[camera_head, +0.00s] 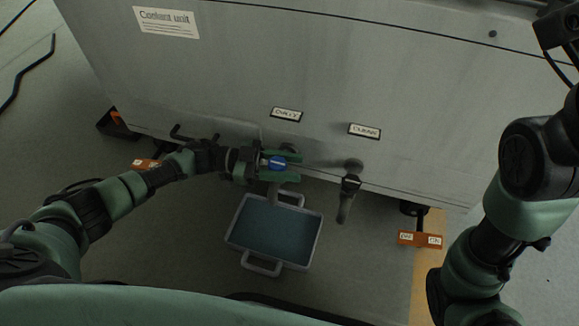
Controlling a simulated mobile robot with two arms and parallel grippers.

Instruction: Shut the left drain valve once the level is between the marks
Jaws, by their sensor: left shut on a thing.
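The left drain valve (278,163) sits low on the front of the coolant unit, below the left label. Its blue round face with a white stroke shows between the green fingers of my left gripper (283,167), which is shut on it. The fingers and wrist hide part of the valve. A grey tray (317,240) stands on the floor under the valve, with blue-grey liquid (274,230) in it. I cannot make out any level marks on the tray. My right arm (508,225) rises at the right; its gripper is out of view.
A second valve with a dark lever (349,186) hangs right of the left one, under the "CLEAN" label (364,131). An orange tag (420,239) with white labels is at the right, near the unit's foot. Grey floor around the tray is clear.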

